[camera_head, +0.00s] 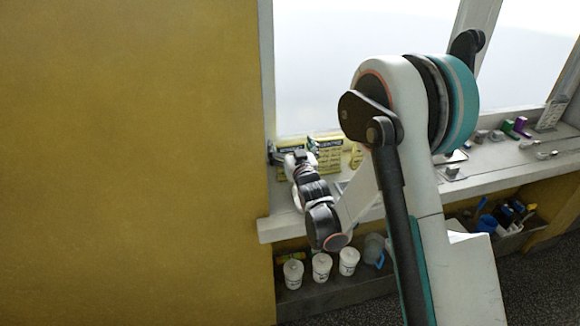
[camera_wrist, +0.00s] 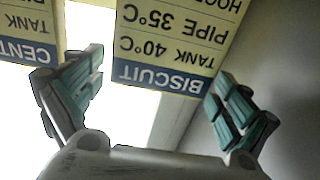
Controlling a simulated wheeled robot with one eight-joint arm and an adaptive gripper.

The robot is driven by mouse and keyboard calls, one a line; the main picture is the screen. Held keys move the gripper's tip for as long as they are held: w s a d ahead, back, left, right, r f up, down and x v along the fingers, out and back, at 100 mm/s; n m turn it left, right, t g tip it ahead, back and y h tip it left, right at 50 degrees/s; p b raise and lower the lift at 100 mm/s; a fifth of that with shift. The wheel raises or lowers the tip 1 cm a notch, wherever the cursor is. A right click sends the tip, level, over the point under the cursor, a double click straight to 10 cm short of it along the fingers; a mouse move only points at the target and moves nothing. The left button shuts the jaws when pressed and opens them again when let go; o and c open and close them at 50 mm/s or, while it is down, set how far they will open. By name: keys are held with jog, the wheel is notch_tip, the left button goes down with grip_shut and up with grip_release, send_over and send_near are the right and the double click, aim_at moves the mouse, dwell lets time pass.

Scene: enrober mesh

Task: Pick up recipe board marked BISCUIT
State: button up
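The recipe board marked BISCUIT (camera_wrist: 178,45) is yellow with a dark blue header. In the wrist view it appears upside down, between the fingers of my gripper (camera_wrist: 158,72). The fingers are spread, one on each side of the board, with a gap on both sides. In the head view my gripper (camera_head: 292,149) is at the boards by the window, hiding much of the left one. A second board, its header starting CENT (camera_wrist: 27,47), is at the left of the wrist view, partly behind a finger.
Another yellow board (camera_head: 328,160) stands right of my gripper on the white window sill (camera_head: 283,226). White tubs (camera_head: 321,266) and a pale blue jug (camera_head: 374,250) are on the shelf below. Small items (camera_head: 508,127) lie farther right along the sill. My arm hides the middle.

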jog(key=c, duration=1.2)
jog(key=shift+r, duration=0.1)
